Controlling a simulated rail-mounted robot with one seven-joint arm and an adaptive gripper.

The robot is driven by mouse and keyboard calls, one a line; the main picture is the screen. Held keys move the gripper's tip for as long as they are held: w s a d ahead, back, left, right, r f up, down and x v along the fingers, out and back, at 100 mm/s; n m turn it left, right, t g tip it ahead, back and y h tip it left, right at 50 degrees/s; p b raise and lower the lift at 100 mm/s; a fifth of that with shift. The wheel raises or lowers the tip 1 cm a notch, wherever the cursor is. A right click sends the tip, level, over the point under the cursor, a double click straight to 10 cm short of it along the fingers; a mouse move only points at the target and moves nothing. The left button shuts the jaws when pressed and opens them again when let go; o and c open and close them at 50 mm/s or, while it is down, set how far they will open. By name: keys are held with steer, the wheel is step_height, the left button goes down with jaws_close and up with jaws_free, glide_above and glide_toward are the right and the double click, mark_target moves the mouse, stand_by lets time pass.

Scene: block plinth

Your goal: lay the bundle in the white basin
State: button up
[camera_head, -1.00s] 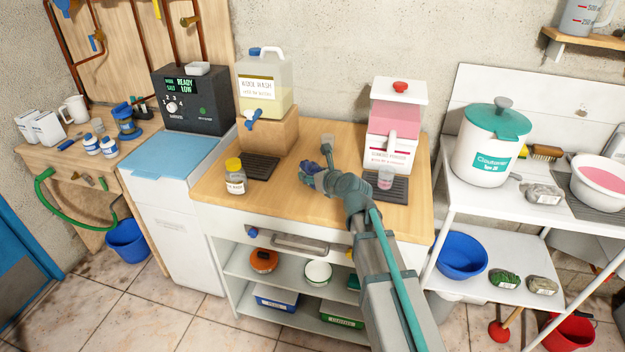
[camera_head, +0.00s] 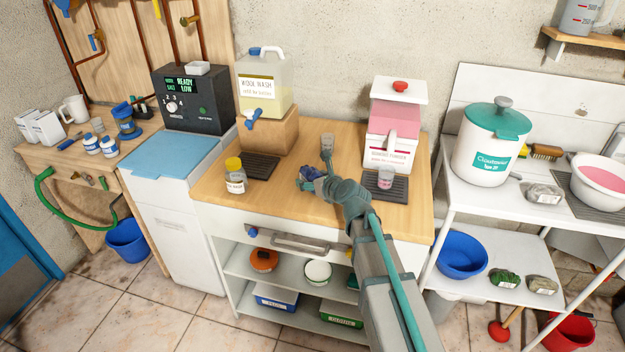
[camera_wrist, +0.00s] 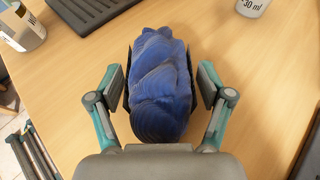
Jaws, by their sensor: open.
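The bundle is a twisted dark-blue hank (camera_wrist: 158,75) lying on the wooden worktop. In the head view only a little blue of it (camera_head: 306,173) shows beside my gripper (camera_head: 320,182). In the wrist view my gripper (camera_wrist: 160,84) is open, with one finger on each side of the bundle. The fingers are close to its sides; I cannot tell whether they touch it. The white basin (camera_head: 580,186) stands on the white shelf unit at the far right, with pink contents. Its right side is cut off by the picture edge.
A small clear cup (camera_head: 327,143) stands behind my gripper. A pink-fronted dispenser (camera_head: 392,130) is to the right, a yellow-capped jar (camera_head: 235,178) to the left.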

steer(key=shift+r, duration=0.1)
steer(key=shift+s+d+r, duration=0.1)
steer(key=shift+s, duration=0.05)
steer(key=v, duration=1.1)
steer(key=shift+o, duration=0.6)
steer(key=shift+s+d+r, duration=0.15)
steer(key=shift+s, duration=0.1)
steer(key=shift+d, duration=0.1)
